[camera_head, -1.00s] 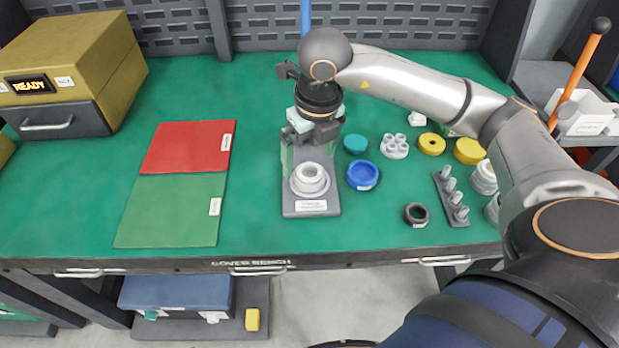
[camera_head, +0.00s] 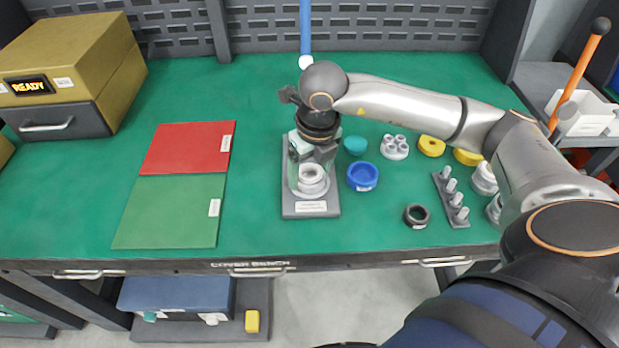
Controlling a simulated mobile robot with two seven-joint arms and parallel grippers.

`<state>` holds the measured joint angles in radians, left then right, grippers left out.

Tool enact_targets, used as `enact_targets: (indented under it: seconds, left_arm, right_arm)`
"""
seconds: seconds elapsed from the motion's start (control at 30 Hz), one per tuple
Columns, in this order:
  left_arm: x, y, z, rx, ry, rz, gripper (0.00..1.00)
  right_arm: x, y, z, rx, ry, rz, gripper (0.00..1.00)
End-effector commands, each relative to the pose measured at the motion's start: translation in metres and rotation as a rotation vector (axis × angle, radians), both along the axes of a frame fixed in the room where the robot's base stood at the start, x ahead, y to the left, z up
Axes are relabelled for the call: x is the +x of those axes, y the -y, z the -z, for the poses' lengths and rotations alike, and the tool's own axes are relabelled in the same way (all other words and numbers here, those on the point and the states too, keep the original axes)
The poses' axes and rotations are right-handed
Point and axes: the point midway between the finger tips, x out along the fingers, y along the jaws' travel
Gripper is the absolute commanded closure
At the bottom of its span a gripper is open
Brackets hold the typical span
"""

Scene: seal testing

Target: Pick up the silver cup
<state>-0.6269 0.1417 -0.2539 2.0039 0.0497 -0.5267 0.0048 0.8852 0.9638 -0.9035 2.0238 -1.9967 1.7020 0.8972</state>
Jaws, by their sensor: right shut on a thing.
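My right gripper (camera_head: 313,155) reaches in from the right over a grey stand (camera_head: 312,208) with a white label, pointing down. It is shut on a clear, see-through cylinder (camera_head: 296,176), whose outline is faint. A pale silver-white cup-like ring piece (camera_head: 312,178) sits upright on the stand below the fingers. The clear cylinder appears to overlap or surround it; I cannot tell how low its rim is. Pale silver round pieces (camera_head: 483,180) also stand at the right, partly hidden by my arm. I cannot tell which piece is the silver cup. My left gripper is not in view.
A blue cup (camera_head: 362,176), a teal cap (camera_head: 355,145), a white pegged piece (camera_head: 394,147), a black ring (camera_head: 416,215), a grey peg rack (camera_head: 451,200) and yellow rings (camera_head: 431,146) stand right of the stand. Red (camera_head: 190,147) and green (camera_head: 170,212) mats lie left.

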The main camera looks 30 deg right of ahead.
Motion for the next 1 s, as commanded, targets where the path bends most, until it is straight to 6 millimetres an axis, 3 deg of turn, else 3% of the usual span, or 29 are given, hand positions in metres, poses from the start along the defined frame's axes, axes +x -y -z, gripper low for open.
enact_targets:
  seconds: [0.03,0.3,0.67,1.0]
  left_arm:
    - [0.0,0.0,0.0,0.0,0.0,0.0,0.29]
    - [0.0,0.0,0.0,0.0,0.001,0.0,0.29]
    - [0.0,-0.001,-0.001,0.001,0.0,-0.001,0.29]
    - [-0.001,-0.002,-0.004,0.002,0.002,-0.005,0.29]
  right_arm:
    - [0.0,0.0,0.0,0.0,0.001,0.0,0.47]
    - [0.0,0.0,-0.001,0.001,0.002,0.0,0.75]
    - [0.001,0.0,-0.007,0.001,0.004,0.0,0.75]
    - [-0.005,-0.006,-0.043,0.002,0.006,-0.003,0.75]
